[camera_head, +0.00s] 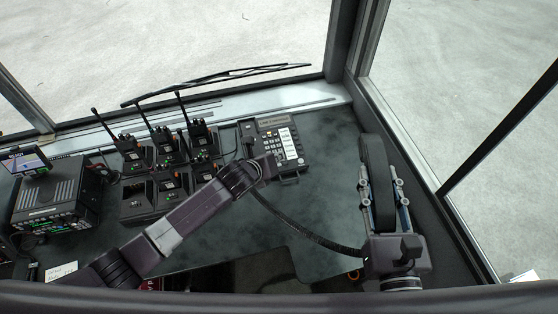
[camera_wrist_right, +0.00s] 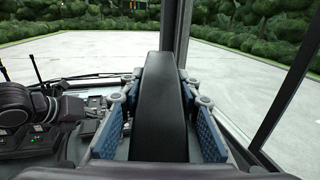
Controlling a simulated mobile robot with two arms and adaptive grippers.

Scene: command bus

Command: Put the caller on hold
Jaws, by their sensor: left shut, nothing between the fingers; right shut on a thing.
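The desk phone base (camera_head: 291,148) sits on the dark desk below the windshield, with a keypad and a column of white labelled keys. My left gripper (camera_head: 268,164) is shut and empty at the base's lower left part. It hides some of the keypad; I cannot tell whether it touches a key. The long black handset (camera_head: 377,160) is off the base, upright between the fingers of my right gripper (camera_head: 382,188). My right gripper is shut on it; the handset also fills the middle of the right wrist view (camera_wrist_right: 160,108). A dark cord (camera_head: 303,229) curves toward the handset.
Several handheld radios (camera_head: 163,140) stand in chargers (camera_head: 152,197) left of the phone. A radio console (camera_head: 57,195) with a small screen (camera_head: 25,161) is at far left. The right window frame (camera_head: 405,130) is close to the handset. A wiper (camera_head: 220,78) lies outside the windshield.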

